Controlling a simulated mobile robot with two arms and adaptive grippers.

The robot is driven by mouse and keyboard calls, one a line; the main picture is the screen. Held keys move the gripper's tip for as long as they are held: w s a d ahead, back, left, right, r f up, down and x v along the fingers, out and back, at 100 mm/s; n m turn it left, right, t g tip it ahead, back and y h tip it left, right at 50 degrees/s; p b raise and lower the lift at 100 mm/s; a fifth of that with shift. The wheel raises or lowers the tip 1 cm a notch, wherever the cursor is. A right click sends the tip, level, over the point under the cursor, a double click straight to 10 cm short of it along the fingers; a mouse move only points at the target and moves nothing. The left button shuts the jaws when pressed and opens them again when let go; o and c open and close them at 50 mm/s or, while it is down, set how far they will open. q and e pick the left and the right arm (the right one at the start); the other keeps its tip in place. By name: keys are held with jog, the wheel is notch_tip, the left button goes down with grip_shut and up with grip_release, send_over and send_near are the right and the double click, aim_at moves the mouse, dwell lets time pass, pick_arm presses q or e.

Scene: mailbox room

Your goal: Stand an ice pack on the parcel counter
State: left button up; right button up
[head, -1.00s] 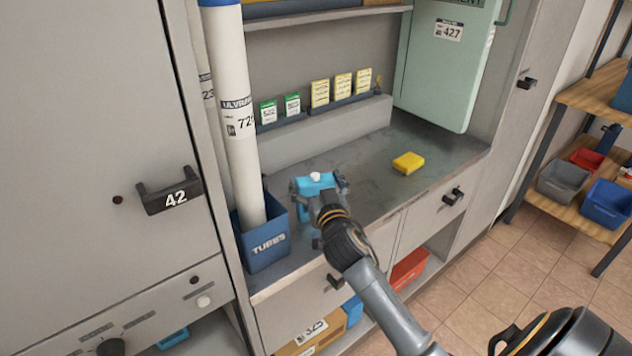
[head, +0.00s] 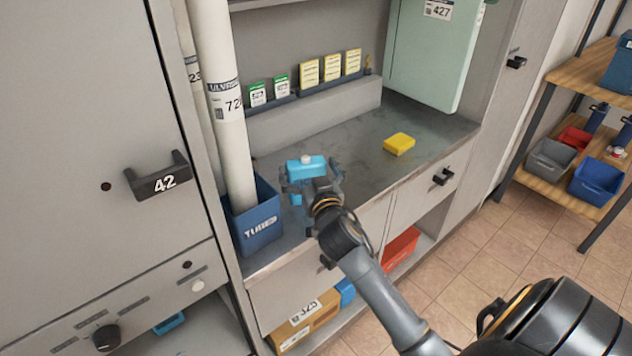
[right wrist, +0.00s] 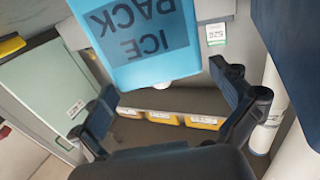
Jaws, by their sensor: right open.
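The ice pack (head: 308,168) is a light-blue block with a white cap, upright on the dark parcel counter (head: 361,155), right of the tube bin. In the right wrist view the ice pack (right wrist: 143,42) shows its "ICE PACK" lettering upside down, cap toward the bottom of the picture. My right gripper (head: 313,182) is at the near side of the pack. Its fingers (right wrist: 165,88) are spread wide, with visible gaps to the pack. The pack's lower part is partly hidden by the gripper in the head view. My left gripper is out of view.
A blue bin (head: 256,226) labelled TUBES holds a tall white tube (head: 226,110) just left of the pack. A yellow block (head: 399,144) lies farther right on the counter. Small green and yellow packets (head: 308,72) line the back ledge. A pale green case (head: 428,55) stands at the back right.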

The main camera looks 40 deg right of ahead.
jog(key=v, duration=1)
jog(key=shift+s+r, duration=0.1)
